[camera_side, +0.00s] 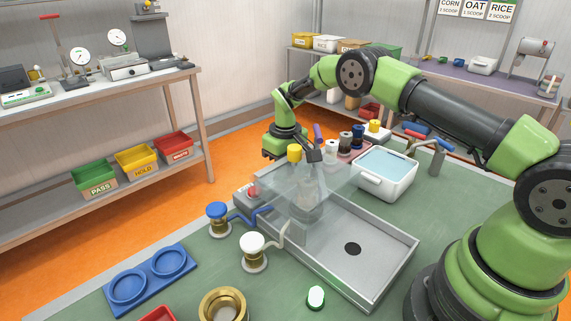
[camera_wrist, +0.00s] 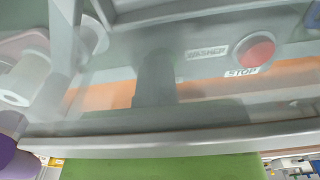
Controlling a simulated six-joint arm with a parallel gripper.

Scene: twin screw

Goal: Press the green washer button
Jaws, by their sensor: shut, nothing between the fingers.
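The washer is a steel tray (camera_side: 392,262) with a clear, see-through cover (camera_side: 300,185) over its back part. A grey control box at its left end carries a red button (camera_side: 252,190). In the wrist view this red button (camera_wrist: 254,52) shows close up, with a STOP label beside it and a WASHER label (camera_wrist: 206,52) to its left. I cannot make out a green button in either view. My gripper (camera_side: 313,154) is shut and empty, held behind the clear cover near the yellow-topped post. Its fingertips are partly hard to make out.
A blue-topped valve (camera_side: 217,213) and a white-topped valve (camera_side: 252,243) stand left of the tray. A white water basin (camera_side: 388,178) is at the back right. A blue two-ring holder (camera_side: 150,277) lies front left.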

